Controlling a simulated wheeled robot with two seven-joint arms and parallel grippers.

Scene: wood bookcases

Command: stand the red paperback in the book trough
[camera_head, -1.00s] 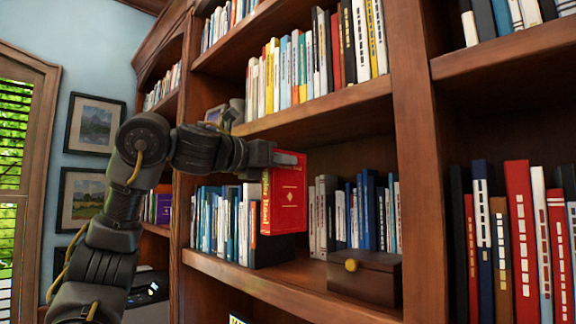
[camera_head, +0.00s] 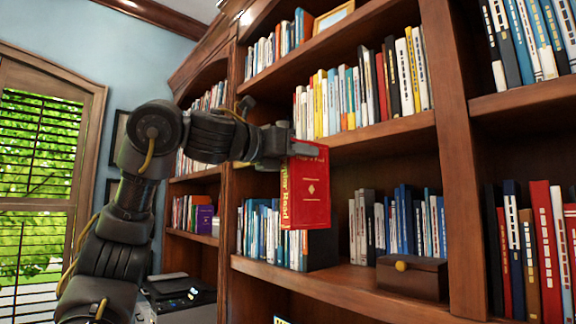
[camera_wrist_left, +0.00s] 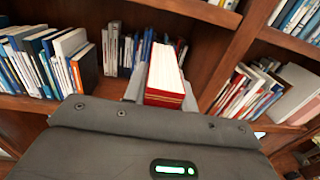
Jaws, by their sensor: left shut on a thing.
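The red paperback (camera_head: 309,195) hangs upright in my left gripper (camera_head: 300,150), its cover and yellow-lettered spine showing in the head view. The gripper is shut on the book's upper part. The book appears in front of the middle shelf, just below the shelf above and overlapping the right end of a row of books. In the left wrist view the paperback (camera_wrist_left: 165,76) stands between the two fingers, its pale page edges showing. I cannot make out the book trough in either view. My right gripper is not in view.
A brown wooden box (camera_head: 412,279) with a yellow knob sits on the middle shelf (camera_head: 350,283), right of the paperback. Blue and grey books (camera_head: 400,225) stand behind it. A white-and-blue row (camera_head: 262,232) stands to the left. A thick upright (camera_head: 455,160) bounds this bay on the right.

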